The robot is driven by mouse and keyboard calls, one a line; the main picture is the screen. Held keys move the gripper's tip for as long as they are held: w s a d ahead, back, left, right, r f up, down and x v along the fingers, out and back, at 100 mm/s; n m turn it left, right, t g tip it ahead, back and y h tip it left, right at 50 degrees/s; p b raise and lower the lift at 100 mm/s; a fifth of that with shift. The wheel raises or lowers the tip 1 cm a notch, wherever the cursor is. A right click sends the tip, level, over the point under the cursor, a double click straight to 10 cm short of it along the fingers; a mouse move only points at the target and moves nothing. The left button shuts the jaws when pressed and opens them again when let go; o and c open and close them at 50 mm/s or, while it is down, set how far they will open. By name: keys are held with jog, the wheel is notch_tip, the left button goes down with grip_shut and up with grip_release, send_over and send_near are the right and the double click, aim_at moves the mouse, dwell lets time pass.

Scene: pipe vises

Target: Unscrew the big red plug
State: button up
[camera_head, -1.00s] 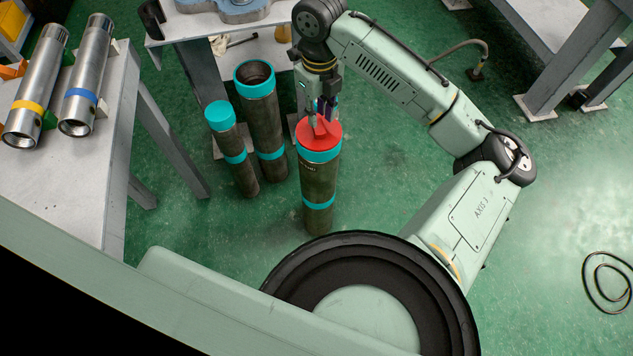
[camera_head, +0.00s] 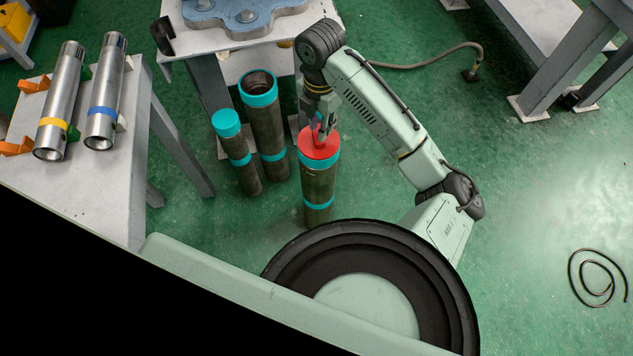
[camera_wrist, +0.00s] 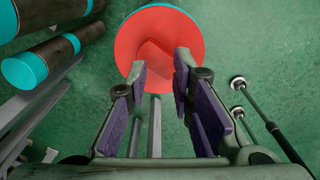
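The big red plug (camera_head: 320,147) sits on top of an upright dark pipe (camera_head: 318,187) with teal bands. It has a raised red grip fin across its middle. My gripper (camera_head: 318,122) is at the plug, on its far side in the head view. In the wrist view, my gripper (camera_wrist: 160,75) has its two purple-padded fingers apart, with a clear gap between them. The fingertips overlap the near part of the red plug (camera_wrist: 185,28), and the fin lies between and ahead of them. I cannot tell whether either pad touches the fin.
Two more upright pipes stand left of it: a smaller teal-capped one (camera_head: 240,165) and an open-topped one (camera_head: 266,125). A table (camera_head: 125,200) at left holds two shiny metal pipes. A workbench (camera_head: 230,52) stands behind.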

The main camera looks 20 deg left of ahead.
jog(key=m+p, duration=0.2)
jog(key=m, duration=0.1)
jog(key=r+m+p, duration=0.1)
jog(key=m+p, duration=0.1)
jog(key=m, duration=0.1)
jog(key=shift+s, duration=0.1)
jog(key=shift+f+m+p, duration=0.2)
jog(key=shift+m+p, duration=0.2)
jog(key=shift+m, duration=0.5)
jog(key=shift+f+m, duration=0.2)
jog(key=shift+m, duration=0.5)
jog(key=shift+m+b, duration=0.3)
jog(key=shift+m, duration=0.8)
jog(key=m, duration=0.7)
jog(key=shift+f, duration=0.1)
jog(key=shift+f+b, duration=0.75)
jog(key=shift+f, duration=0.25)
jog(key=shift+f, duration=0.1)
